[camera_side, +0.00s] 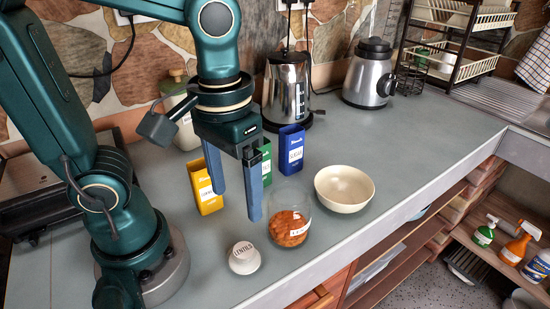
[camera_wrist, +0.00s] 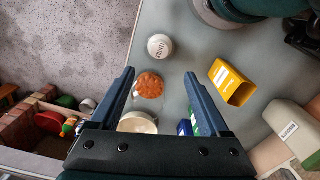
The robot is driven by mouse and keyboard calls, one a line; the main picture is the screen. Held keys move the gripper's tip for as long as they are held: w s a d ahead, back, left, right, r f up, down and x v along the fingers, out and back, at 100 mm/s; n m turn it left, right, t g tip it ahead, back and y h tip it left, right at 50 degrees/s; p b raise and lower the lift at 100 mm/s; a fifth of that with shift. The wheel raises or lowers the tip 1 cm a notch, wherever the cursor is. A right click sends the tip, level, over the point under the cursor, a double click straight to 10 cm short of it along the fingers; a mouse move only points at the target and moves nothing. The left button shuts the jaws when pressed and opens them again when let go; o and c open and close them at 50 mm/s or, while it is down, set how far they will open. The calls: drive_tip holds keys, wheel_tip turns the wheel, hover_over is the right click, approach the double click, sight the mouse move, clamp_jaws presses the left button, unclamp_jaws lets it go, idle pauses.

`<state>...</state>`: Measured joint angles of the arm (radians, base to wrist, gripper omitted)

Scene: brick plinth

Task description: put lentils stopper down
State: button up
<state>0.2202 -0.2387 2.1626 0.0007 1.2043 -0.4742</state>
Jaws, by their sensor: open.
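The white lentils stopper (camera_side: 244,258), with dark lettering, rests on the grey counter near its front edge. It also shows in the wrist view (camera_wrist: 160,47), beyond my fingertips. A glass jar of orange lentils (camera_side: 289,228) stands just right of the stopper, apart from it; it also shows in the wrist view (camera_wrist: 150,86). My gripper (camera_side: 236,203) is open and empty, raised above the counter, behind and above the stopper. In the wrist view its fingers (camera_wrist: 160,76) are spread wide with nothing held between them.
A cream bowl (camera_side: 344,189) stands right of the jar. Yellow (camera_side: 206,186), green (camera_side: 265,160) and blue (camera_side: 291,150) boxes stand behind. A kettle (camera_side: 287,90) and blender (camera_side: 369,75) are at the back.

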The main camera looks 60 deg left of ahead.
drive_tip(key=a+m+t, duration=0.1)
drive_tip(key=a+r+m+t, duration=0.1)
drive_tip(key=t, duration=0.1)
drive_tip(key=w+a+m+t, duration=0.1)
drive_tip(key=t, duration=0.1)
drive_tip(key=shift+a+r, duration=0.25)
